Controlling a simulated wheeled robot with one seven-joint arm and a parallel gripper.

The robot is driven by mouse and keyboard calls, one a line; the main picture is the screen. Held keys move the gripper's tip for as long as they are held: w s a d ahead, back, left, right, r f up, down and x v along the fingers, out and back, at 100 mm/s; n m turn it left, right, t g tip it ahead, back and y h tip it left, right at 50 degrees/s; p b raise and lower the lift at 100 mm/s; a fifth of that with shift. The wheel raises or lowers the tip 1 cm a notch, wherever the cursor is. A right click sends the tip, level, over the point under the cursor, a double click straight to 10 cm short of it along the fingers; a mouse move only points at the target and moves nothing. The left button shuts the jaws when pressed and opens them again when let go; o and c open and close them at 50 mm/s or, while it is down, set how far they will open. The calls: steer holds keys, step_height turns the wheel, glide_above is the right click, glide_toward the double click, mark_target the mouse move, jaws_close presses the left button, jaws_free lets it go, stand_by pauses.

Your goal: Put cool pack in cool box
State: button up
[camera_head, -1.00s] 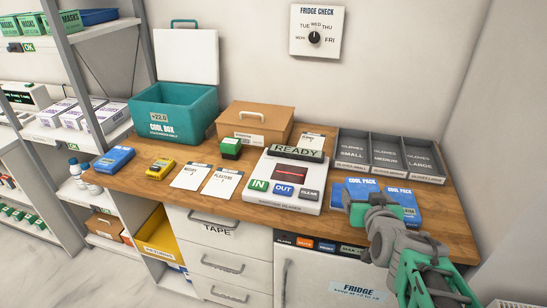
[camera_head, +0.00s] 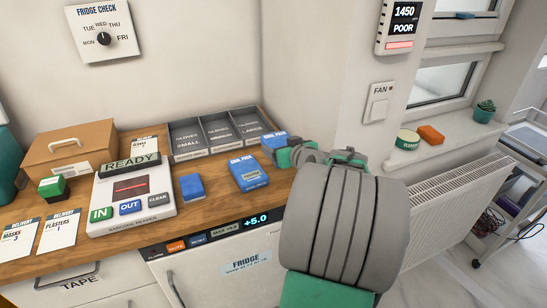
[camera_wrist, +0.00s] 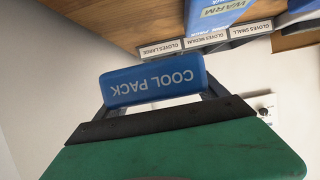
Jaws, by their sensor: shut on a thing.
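My gripper (camera_head: 287,154) is shut on a blue cool pack (camera_head: 271,144), held near the counter's right end. In the wrist view the held cool pack (camera_wrist: 153,80) sits between the fingers, its lettering upside down. Another blue cool pack (camera_head: 248,173) with a pale label lies on the counter left of my gripper; a blue pack marked WARM (camera_wrist: 222,12) shows in the wrist view. A smaller blue block (camera_head: 192,188) lies beside the barcode reader. Only a teal sliver of the cool box (camera_head: 6,165) shows at the left edge; its opening is out of view.
Grey glove trays (camera_head: 213,135) stand at the counter's back. The barcode reader (camera_head: 165,202) and a cardboard box (camera_head: 70,152) lie toward the cool box. The fridge (camera_head: 225,272) is below. A wall corner, windowsill and radiator (camera_head: 460,205) are to the right.

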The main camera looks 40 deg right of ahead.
steer(key=w+d+f, duration=0.2)
steer(key=f, duration=0.1)
steer(key=w+d+f, duration=0.1)
steer(key=f, duration=0.1)
steer(key=shift+f, duration=0.2)
steer(key=shift+d+f, duration=0.1)
steer(key=shift+f, duration=1.6)
steer(key=o, duration=1.8)
